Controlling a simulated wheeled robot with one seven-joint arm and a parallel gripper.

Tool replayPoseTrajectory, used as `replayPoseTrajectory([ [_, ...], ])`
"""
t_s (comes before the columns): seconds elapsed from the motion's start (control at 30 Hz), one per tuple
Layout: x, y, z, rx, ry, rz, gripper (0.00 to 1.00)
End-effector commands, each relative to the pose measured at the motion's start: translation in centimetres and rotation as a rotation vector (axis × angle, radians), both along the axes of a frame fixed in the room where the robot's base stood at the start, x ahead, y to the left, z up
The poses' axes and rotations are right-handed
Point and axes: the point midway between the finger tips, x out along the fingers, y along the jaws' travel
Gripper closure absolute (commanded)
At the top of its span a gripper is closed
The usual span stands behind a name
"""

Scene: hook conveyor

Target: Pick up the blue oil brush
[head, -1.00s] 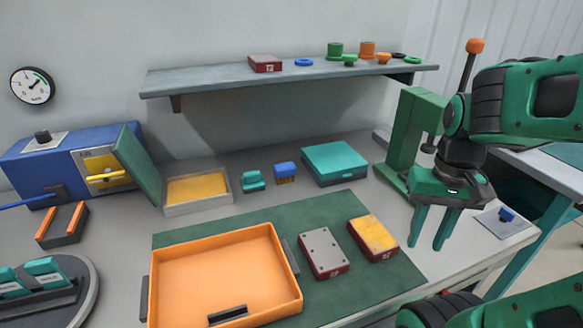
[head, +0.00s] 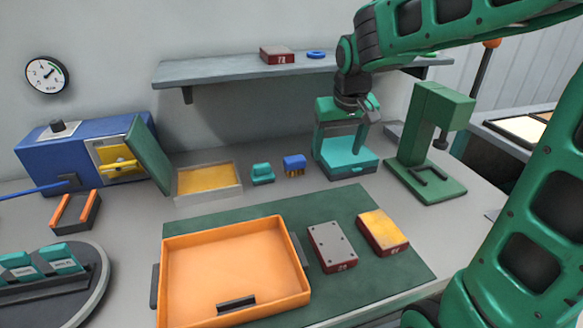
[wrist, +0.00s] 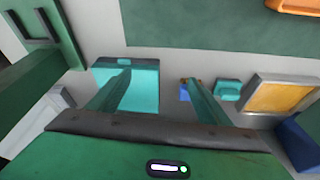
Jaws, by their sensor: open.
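The blue oil brush (head: 294,161) stands on the bench with its tan bristles down, between a small teal block and a flat teal box. In the wrist view the brush (wrist: 184,93) is partly hidden behind one finger. My gripper (head: 338,152) is open and empty, fingers pointing down over the teal box, to the right of the brush. In the wrist view the gripper (wrist: 157,78) has one finger in front of the teal box and the other in front of the brush.
The teal box (head: 347,170) lies under my gripper. The small teal block (head: 262,174) and a yellow-filled tray (head: 208,181) are left of the brush. A green press (head: 425,150) stands to the right. A shelf (head: 220,73) hangs above, behind. The orange tray (head: 235,270) is in front.

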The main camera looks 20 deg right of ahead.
Motion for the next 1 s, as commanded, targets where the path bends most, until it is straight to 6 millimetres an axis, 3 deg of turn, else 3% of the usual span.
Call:
replayPoseTrajectory([
  [0.03, 1.9, 1.9, 0.0, 0.005, -0.018, 0.038, 0.28],
  [0.1, 3.9, 3.9, 0.1, 0.013, -0.043, 0.076, 0.28],
  [0.3, 6.8, 7.4, 0.2, 0.029, -0.081, 0.131, 0.28],
  [0.6, 8.6, 7.8, -3.4, 0.032, -0.083, 0.139, 0.28],
  [1.0, 10.0, 7.7, -6.6, 0.031, -0.082, 0.138, 0.28],
])
